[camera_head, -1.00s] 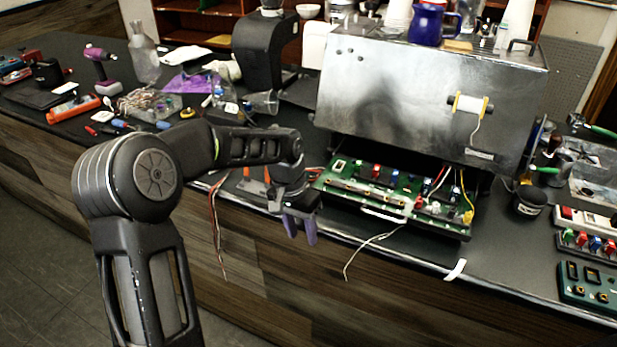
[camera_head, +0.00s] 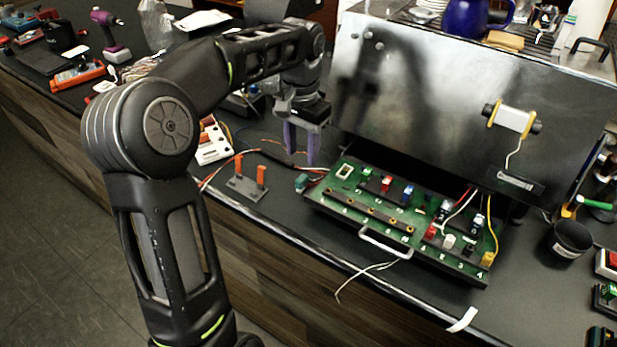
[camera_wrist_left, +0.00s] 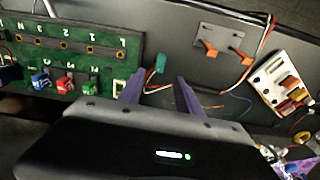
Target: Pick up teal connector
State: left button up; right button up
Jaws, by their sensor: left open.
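The teal connector (camera_head: 301,182) lies on the dark counter just left of the green circuit board (camera_head: 330,200), at the end of red and white wires. It also shows in the left wrist view (camera_wrist_left: 160,62), between and beyond the purple fingertips. My left gripper (camera_head: 302,160) is open and empty, pointing down above the counter, behind the connector in the head view. In the left wrist view its fingers (camera_wrist_left: 155,88) are spread apart, with the connector not touching them. My right gripper is not in view.
A grey holder with orange clips (camera_head: 248,180) stands left of the connector. A white block (camera_head: 213,143) lies behind it. The large metal housing (camera_head: 440,110) rises behind the board. Loose wires (camera_head: 365,275) hang over the counter's front edge.

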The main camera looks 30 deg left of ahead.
aim_at(302, 179)
pick_arm(q)
jog(key=shift+s, duration=0.1)
jog(key=shift+f, duration=1.35)
jog(key=shift+f+p, duration=0.85)
jog(key=shift+f, duration=1.75)
grip_shut()
